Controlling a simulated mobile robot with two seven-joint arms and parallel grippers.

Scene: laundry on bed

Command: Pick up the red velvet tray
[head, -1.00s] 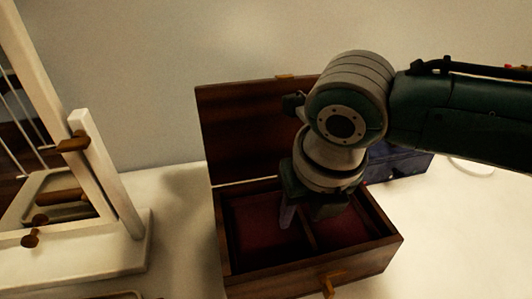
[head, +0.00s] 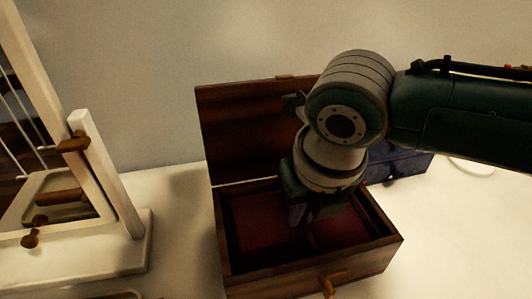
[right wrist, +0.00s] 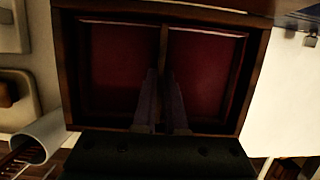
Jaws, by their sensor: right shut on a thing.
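The red velvet tray (head: 262,222) lies inside an open wooden box (head: 310,276). It has two dark red compartments split by a wooden divider, and also shows in the right wrist view (right wrist: 203,72). My right gripper (head: 300,218) reaches down into the box from above. Its fingers (right wrist: 160,102) are shut on the tray's divider. In the head view the wrist and fingers hide part of the tray. The tray appears to sit within the box walls. My left gripper is not in view.
The box lid (head: 252,132) stands open at the back. A white wooden frame (head: 104,170) with brown knobs stands to the left. A dark blue object (head: 408,163) lies behind the box to the right. The white tabletop is clear at the right front.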

